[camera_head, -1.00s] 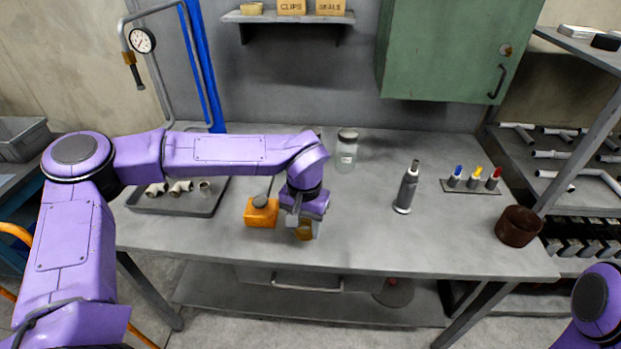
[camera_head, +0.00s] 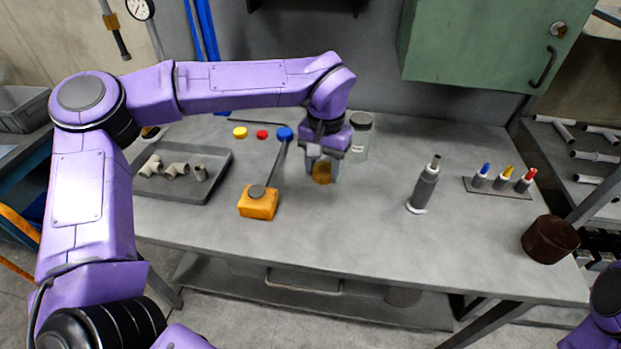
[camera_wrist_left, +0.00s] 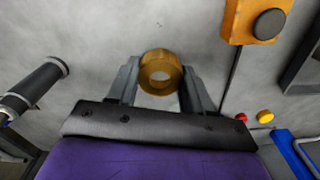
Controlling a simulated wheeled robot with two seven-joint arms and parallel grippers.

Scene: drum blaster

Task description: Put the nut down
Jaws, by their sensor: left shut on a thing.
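The nut is a brass-coloured ring (camera_wrist_left: 161,72), held between the two fingers of my left gripper (camera_wrist_left: 160,85) in the left wrist view. In the head view the nut (camera_head: 322,172) shows below my left gripper (camera_head: 321,164), over the middle-left of the grey workbench (camera_head: 380,232). I cannot tell whether the nut touches the bench top. My right arm shows only at the lower right edge of the head view, and its gripper is out of view.
An orange block with a dark round top and rod (camera_head: 259,203) stands left of the gripper. A glass jar (camera_head: 361,134) stands behind it. A grey tray (camera_head: 190,190) holds fittings. A grey bottle (camera_head: 424,186) and brown cup (camera_head: 549,239) stand right. Bench front is clear.

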